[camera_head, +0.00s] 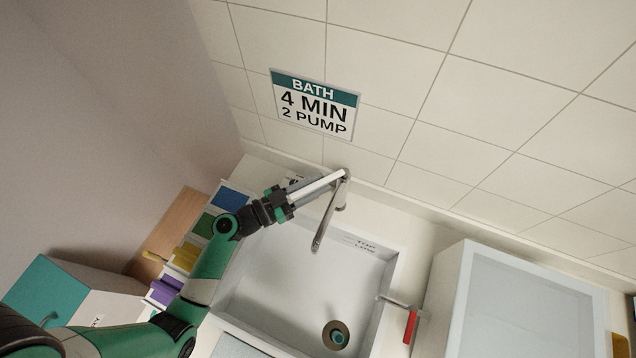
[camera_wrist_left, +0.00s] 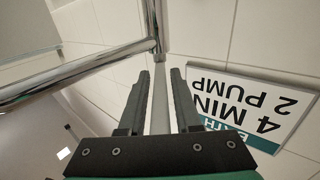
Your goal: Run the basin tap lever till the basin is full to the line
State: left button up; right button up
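The basin (camera_head: 378,310) is a pale sink with a "TOP LINE" mark (camera_head: 365,246) high on its back wall. No water shows in it. The round drain (camera_head: 336,335) is visible at its floor. The chrome tap (camera_head: 325,225) arches over the back of the basin; its pipe also shows in the left wrist view (camera_wrist_left: 75,70). A pale tap lever (camera_head: 318,188) extends left from the tap top. My left gripper (camera_wrist_left: 162,72) has its two dark fingers on either side of this lever (camera_wrist_left: 160,105), with narrow gaps visible. My right gripper is out of view.
A red-handled metal lever (camera_head: 410,326) sits at the basin's right rim. A white cabinet-like box (camera_head: 450,305) stands right of it. Coloured bins (camera_head: 232,199) line the left. A sign (camera_head: 315,103) reads "BATH 4 MIN 2 PUMP" on the tiled wall.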

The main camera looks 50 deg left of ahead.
pick_arm(q)
grip_shut()
dwell(1.1)
